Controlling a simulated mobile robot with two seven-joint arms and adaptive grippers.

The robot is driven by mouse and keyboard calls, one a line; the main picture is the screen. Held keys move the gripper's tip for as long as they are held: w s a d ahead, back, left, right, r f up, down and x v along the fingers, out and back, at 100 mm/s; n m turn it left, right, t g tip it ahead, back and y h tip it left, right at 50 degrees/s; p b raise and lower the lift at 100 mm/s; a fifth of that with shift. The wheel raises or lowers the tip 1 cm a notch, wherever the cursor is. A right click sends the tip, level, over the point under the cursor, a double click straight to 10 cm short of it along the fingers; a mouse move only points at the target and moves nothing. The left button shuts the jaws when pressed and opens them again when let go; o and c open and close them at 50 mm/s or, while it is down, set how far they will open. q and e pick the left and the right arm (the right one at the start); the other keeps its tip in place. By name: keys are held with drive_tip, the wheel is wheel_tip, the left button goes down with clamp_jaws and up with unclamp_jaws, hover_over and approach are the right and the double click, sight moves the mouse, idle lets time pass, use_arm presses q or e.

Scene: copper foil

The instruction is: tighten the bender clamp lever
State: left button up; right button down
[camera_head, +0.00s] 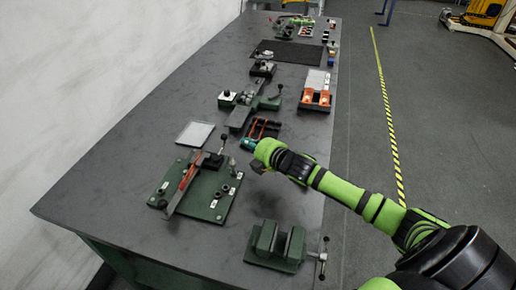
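A green base plate (226,196) near the front of the bench carries a long strip with a reddish-brown side (181,188). It also has a dark clamp block and a lever with a black knob (223,137) standing up. A second green fixture (243,112) farther back has a lever (277,92) on its right; I cannot tell which fixture is the bender. My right gripper (258,166) is dark and small, over the bench just right of the front plate, apart from the knob in the picture. Its fingers are too small to read. My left gripper is out of view.
A green vise (275,243) stands at the front right. A pale sheet (195,134) lies left of the knob. Orange-handled tools (262,127) and an orange-and-white tray (316,92) lie behind my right arm. The dark bench (100,195) is clear at the left.

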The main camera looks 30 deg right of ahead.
drive_tip(key=shift+v, duration=2.5)
drive_tip(key=shift+f, duration=0.1)
